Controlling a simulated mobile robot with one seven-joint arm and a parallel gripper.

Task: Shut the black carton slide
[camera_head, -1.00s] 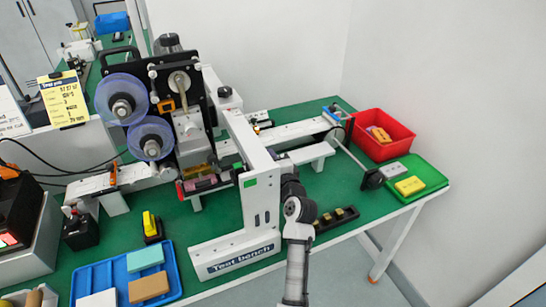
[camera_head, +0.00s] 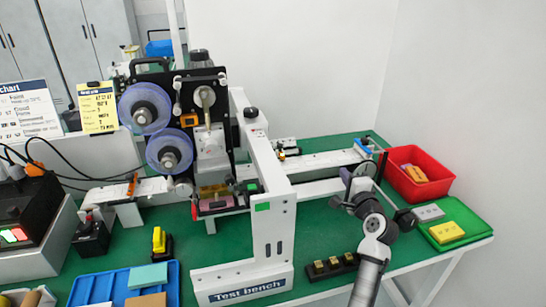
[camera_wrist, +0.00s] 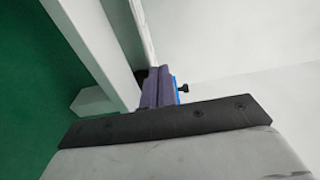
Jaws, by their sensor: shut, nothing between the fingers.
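The black carton slide seems to be the dark tray (camera_head: 221,208) under the coder head, with a pink-red piece at its front. Its travel is too small to judge in the head view. My arm stands right of the white upright, and my dark wrist (camera_head: 366,204) is beside the right end of the bench rail, apart from the slide. In the wrist view my gripper (camera_wrist: 158,88) shows as a purple-grey pair of fingers, shut and empty, pointing away past the black bar. The slide cannot be made out in that view.
The white "Test bench" frame (camera_head: 274,235) stands between my arm and the coder (camera_head: 208,120). A black holder with tan blocks (camera_head: 331,266) lies at the front. A red bin (camera_head: 436,185) and green tray (camera_head: 470,230) are at right. A blue tray (camera_head: 88,290) is front left.

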